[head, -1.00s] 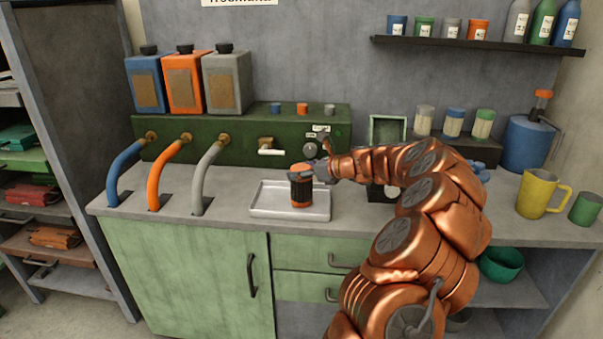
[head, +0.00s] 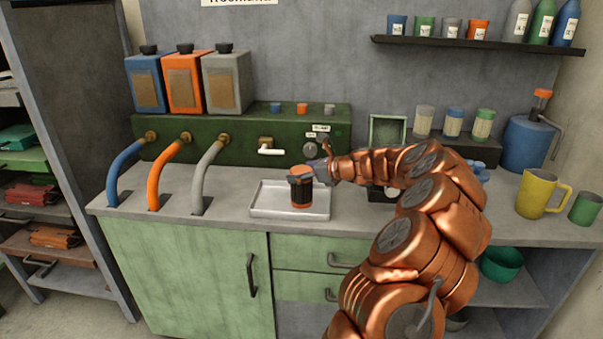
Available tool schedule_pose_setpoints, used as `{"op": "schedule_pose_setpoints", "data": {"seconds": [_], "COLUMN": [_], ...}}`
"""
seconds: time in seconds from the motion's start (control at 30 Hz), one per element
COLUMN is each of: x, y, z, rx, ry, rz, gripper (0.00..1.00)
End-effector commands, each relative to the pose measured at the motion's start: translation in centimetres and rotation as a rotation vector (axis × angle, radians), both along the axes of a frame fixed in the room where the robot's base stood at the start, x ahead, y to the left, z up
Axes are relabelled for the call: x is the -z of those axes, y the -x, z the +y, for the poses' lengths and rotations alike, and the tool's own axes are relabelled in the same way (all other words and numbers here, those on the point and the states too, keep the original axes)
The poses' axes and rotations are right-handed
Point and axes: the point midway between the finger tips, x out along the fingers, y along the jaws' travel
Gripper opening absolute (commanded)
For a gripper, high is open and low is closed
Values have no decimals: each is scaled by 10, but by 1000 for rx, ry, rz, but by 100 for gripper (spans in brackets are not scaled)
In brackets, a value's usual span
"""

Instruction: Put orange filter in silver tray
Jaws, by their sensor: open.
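The orange filter (head: 301,191) is a dark cylinder with an orange top and orange base. It stands upright in the right part of the silver tray (head: 268,211), a shallow rectangular tray on the counter. My gripper (head: 312,172) is at the filter's upper right side, close to its top. The fingers are small in view and partly merge with the filter, so whether they touch it is unclear.
Blue, orange and grey hoses (head: 163,175) rise from the counter left of the tray. A green panel (head: 225,135) with a tap stands behind. A yellow jug (head: 537,194) and a green cup (head: 586,208) stand at the right. The counter's front left is clear.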

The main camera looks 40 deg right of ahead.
Motion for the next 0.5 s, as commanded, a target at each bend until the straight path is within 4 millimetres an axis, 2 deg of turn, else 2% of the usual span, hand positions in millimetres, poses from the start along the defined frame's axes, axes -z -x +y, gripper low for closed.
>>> {"op": "schedule_pose_setpoints", "data": {"seconds": [0.17,0.5], "x": [-8,-30], "y": [13,66], "z": [-6,-26], "rx": [3,4], "ry": [0,1], "rz": [-2,-1], "gripper": [94,94]}}
